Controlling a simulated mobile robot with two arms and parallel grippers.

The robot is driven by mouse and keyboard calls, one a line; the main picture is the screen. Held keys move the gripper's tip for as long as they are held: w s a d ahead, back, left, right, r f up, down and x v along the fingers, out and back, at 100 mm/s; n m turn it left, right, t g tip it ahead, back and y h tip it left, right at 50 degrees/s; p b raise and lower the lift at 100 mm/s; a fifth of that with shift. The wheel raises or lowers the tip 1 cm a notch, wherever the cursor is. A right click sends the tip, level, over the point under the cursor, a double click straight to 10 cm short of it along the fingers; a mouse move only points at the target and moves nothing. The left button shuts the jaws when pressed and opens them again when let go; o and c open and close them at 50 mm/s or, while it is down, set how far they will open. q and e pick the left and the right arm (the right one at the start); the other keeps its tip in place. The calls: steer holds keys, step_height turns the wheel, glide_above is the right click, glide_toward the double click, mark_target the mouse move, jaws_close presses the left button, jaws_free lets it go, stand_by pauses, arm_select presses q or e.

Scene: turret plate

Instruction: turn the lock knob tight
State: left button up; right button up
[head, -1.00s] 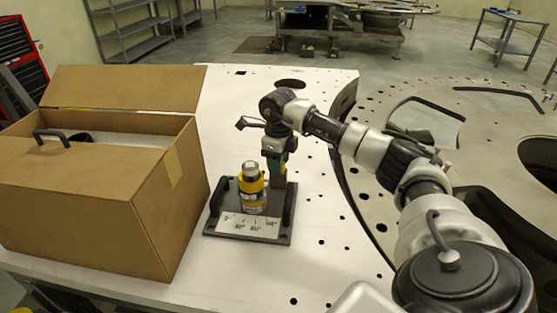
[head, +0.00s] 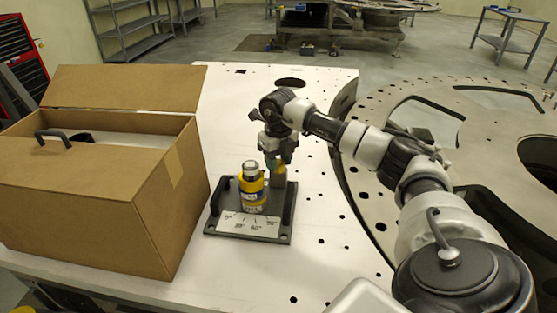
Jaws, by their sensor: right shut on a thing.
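A dark plate fixture (head: 222,212) with two raised side handles lies on the pale tabletop. A grey-green post (head: 278,179) rises at the plate's back right. My right gripper (head: 274,163) points down at the top of this post, just right of and behind the turret. It is shut, apparently on the lock knob, which the fingers mostly hide. My left gripper is out of view.
The pale table (head: 320,215) is clear in front and right of the fixture. A big round metal plate (head: 470,130) with cutouts lies to the right.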

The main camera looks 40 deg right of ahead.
mark_target(278, 162)
stand_by(0.3)
steer(key=o, duration=0.9)
steer(key=shift+r, duration=0.1)
steer(key=shift+r+b, duration=1.05)
steer(key=shift+r, duration=4.3)
